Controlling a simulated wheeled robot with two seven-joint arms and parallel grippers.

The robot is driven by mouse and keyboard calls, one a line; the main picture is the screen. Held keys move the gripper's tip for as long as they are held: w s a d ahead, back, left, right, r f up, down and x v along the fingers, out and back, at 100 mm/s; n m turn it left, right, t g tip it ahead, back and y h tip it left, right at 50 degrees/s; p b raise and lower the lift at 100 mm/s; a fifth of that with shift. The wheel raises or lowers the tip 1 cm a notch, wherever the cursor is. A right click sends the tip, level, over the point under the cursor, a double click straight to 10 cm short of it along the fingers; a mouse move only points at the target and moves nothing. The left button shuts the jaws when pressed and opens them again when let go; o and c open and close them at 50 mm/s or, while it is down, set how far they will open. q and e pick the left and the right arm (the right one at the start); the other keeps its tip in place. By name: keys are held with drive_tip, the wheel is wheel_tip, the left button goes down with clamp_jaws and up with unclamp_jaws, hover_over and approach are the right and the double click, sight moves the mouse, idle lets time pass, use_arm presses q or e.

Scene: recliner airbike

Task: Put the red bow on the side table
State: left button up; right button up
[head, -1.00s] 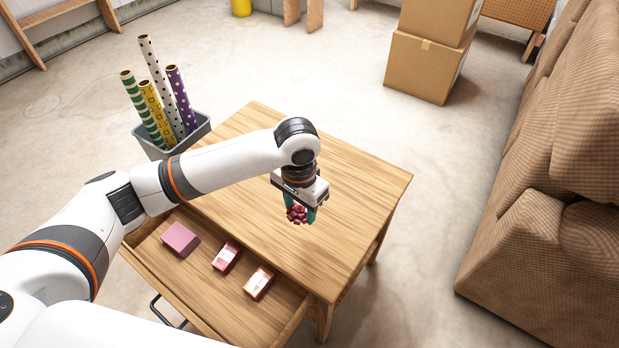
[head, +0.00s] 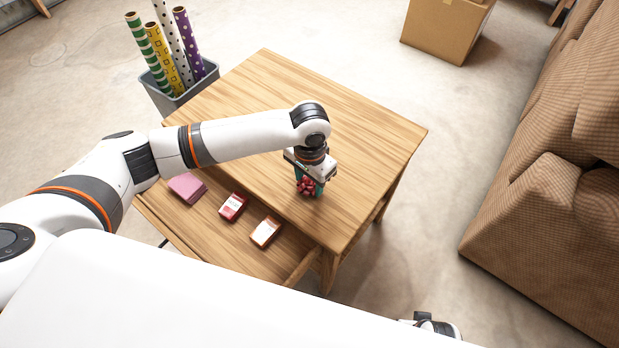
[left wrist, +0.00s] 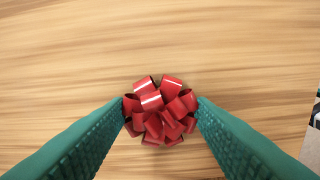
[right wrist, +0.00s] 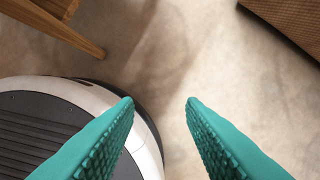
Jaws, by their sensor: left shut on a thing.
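The red bow (head: 306,186) is a shiny looped gift bow. My left gripper (head: 309,188) is shut on it, over the top of the wooden side table (head: 265,85). In the left wrist view the bow (left wrist: 160,112) sits between the two teal fingertips, with the table's wood grain behind it. I cannot tell whether the bow touches the tabletop. My right gripper (right wrist: 160,102) is open and empty, above the concrete floor beside my base.
The table's open drawer holds a pink block (head: 187,187) and two small packs (head: 232,206). A grey bin (head: 165,97) with gift-wrap rolls stands left of the table. A brown recliner (head: 545,215) is at the right, and a cardboard box (head: 440,28) behind. Most of the tabletop is clear.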

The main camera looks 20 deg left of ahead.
use_arm(q)
drive_tip(key=o, duration=0.5)
drive_tip(key=shift+f, duration=0.1)
drive_tip(key=o, duration=0.4)
drive_tip(key=shift+o, duration=0.2)
use_arm(e)
drive_tip(key=shift+s+f, duration=0.1)
drive_tip(key=shift+f, duration=0.1)
use_arm(q)
drive_tip(key=shift+r, duration=0.2)
wheel_tip(320, 180, up, 12)
drive_tip(key=p, duration=0.3)
use_arm(e)
drive_tip(key=s+f, duration=0.6)
drive_tip(key=f, duration=0.1)
drive_tip(key=shift+d+f+g, duration=0.3)
drive_tip(key=shift+d, duration=0.15)
